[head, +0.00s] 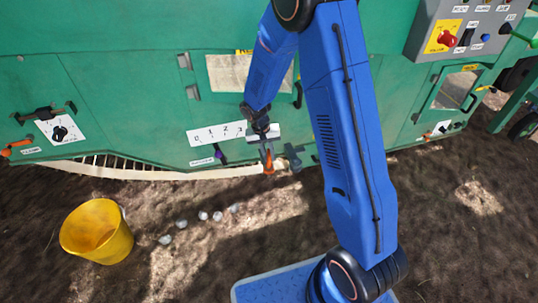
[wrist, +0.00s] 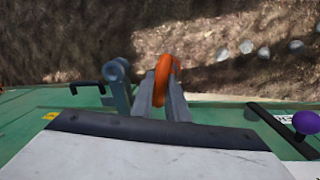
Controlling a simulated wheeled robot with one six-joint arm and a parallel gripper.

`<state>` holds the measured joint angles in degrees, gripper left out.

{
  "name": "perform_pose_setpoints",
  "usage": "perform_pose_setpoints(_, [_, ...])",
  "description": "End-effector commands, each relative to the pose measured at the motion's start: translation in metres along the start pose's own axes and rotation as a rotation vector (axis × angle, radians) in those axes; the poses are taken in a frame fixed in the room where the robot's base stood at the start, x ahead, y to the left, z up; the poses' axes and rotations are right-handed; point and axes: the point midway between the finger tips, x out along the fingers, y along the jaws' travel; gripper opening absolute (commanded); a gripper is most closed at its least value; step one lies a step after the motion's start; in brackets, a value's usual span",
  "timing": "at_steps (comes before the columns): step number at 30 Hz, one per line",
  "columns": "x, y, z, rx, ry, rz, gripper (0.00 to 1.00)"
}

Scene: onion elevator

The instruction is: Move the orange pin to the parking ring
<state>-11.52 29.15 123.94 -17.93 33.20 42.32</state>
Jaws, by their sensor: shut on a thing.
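The orange pin (head: 268,161) shows as a small orange piece at the tip of my arm in the head view, in front of the green machine's lower edge. In the wrist view its orange ring-shaped end (wrist: 166,70) stands up between the grey fingers. My gripper (wrist: 163,98) is shut on it. A grey bracket with a round end (wrist: 117,72) stands just left of the fingers, apart from the pin; it shows right of the pin in the head view (head: 293,157). I cannot tell whether this is the parking ring. The pin's lower part is hidden.
A number scale (head: 217,133) and a purple-knobbed lever (head: 219,153) are close left of my gripper; the purple knob also shows in the wrist view (wrist: 306,122). A yellow bucket (head: 97,231) and several pale onions (head: 203,215) are on the soil. A control box (head: 465,32) is upper right.

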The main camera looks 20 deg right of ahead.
Motion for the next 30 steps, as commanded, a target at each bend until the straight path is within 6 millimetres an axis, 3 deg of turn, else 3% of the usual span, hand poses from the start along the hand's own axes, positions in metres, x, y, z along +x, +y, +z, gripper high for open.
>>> perform_pose_setpoints(7, [0.000,0.000,0.000,0.000,0.000,0.000,0.00])
perform_pose_setpoints(8, [0.000,0.000,0.000,0.000,0.000,0.000,0.21])
perform_pose_setpoints(10, [0.000,0.000,0.000,0.000,0.000,0.000,0.36])
perform_pose_setpoints(22, [-0.006,0.000,0.000,0.001,0.002,-0.001,0.36])
perform_pose_setpoints(30, [-0.050,-0.001,-0.001,0.001,0.004,-0.002,0.36])
